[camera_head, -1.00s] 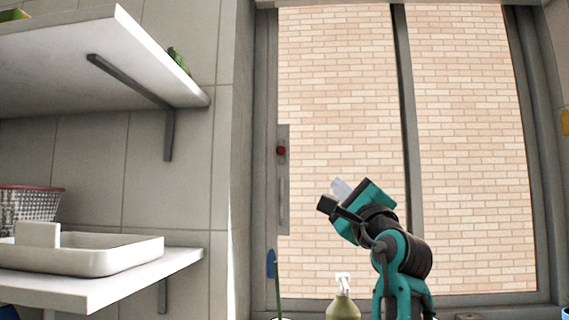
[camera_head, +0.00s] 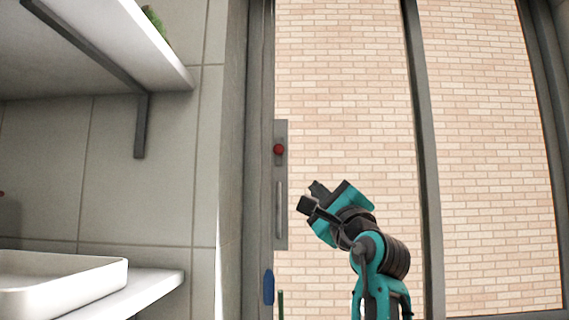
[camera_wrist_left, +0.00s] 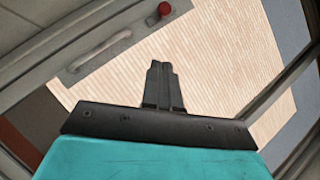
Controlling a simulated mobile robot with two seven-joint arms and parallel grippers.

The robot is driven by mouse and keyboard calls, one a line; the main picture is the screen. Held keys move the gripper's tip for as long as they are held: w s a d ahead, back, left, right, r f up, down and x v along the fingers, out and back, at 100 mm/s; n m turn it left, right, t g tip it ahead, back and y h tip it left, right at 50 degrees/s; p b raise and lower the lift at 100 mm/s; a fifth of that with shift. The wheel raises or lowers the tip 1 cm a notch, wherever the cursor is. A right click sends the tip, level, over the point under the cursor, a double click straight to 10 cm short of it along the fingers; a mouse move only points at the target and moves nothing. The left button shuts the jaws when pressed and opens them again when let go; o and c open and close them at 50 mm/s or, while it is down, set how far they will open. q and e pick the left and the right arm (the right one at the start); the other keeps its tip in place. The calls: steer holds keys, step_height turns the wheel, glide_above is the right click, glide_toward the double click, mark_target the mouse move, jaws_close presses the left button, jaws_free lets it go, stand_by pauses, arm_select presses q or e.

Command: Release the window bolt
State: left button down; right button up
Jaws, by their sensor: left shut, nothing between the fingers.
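The window bolt has a red knob (camera_head: 279,149) on a grey plate (camera_head: 283,168) on the left upright of the window frame. A slim grey handle (camera_head: 279,210) sits below the knob on the same plate. In the left wrist view the red knob (camera_wrist_left: 164,9) is at the top edge, with the handle (camera_wrist_left: 98,50) to its left. My left gripper (camera_head: 311,196) is to the right of the plate and lower than the knob, apart from both. Its fingers (camera_wrist_left: 162,85) are together and empty in the left wrist view. My right gripper is not in view.
A brick wall (camera_head: 345,90) shows through the window. A dark upright bar (camera_head: 422,150) divides the window. Shelves stick out at the left, the lower one with a white tray (camera_head: 60,283). A blue object (camera_head: 268,287) is below the plate.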

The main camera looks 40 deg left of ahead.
arm_select(q)
steer(key=shift+a, duration=0.1)
stand_by(0.3)
steer(key=p, duration=0.3)
glide_toward(279, 150)
steer(key=w+a+r, duration=0.2)
steer(key=w+a, duration=0.2)
steer(key=shift+a, duration=0.35)
steer(key=shift+r, duration=0.1)
step_height(279, 150, up, 4)
steer(key=shift+r+p, duration=0.1)
steer(key=shift+p, duration=0.3)
